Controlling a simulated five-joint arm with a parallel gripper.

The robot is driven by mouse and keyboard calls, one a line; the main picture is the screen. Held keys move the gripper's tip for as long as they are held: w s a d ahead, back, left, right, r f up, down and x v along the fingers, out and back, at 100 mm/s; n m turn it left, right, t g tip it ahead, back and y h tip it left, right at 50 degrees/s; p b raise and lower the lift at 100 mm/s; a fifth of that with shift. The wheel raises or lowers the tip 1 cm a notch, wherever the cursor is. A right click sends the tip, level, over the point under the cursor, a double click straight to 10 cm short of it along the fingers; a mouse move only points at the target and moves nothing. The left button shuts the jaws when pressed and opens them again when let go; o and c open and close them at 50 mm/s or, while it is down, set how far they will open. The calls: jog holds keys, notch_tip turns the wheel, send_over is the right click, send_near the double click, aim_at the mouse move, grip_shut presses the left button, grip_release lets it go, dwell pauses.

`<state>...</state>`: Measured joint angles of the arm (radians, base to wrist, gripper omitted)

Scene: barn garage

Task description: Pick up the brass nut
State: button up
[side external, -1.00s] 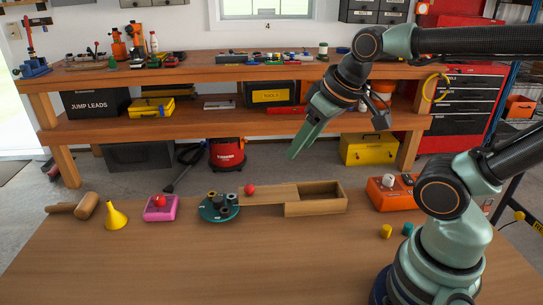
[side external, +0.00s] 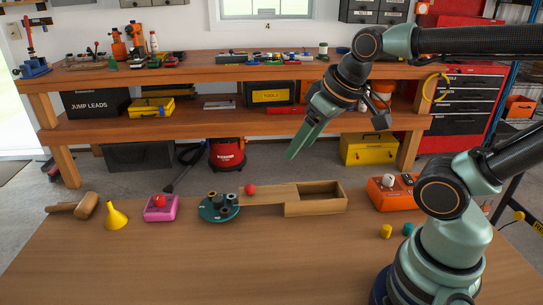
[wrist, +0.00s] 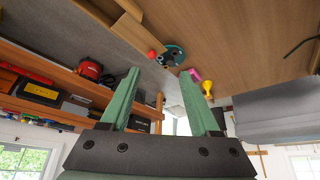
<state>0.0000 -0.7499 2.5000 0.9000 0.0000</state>
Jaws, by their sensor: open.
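I cannot pick out a brass nut for certain in either view. A round green dish (side external: 205,214) on the bench holds several small dark, ring-like or cylindrical pieces, too small to tell apart; the dish also shows in the wrist view (wrist: 181,54). My gripper (side external: 289,156) is raised high above the bench, over the region of the wooden box, pointing down and to the left. In the wrist view my gripper (wrist: 160,72) has its two green fingers apart with nothing between them.
On the bench are an open wooden box (side external: 315,210) with a flat board beside it, a red ball (side external: 250,189), a pink block (side external: 160,213), a yellow funnel (side external: 116,216), a mallet (side external: 87,206), an orange box (side external: 389,199) and a yellow cylinder (side external: 386,232). The front of the bench is clear.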

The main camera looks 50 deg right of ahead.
jog(key=shift+w, duration=0.1)
jog(key=n+g, duration=0.6)
jog(key=n, duration=2.1)
send_over(212, 195)
notch_tip(212, 195, down, 11)
notch_tip(212, 195, down, 12)
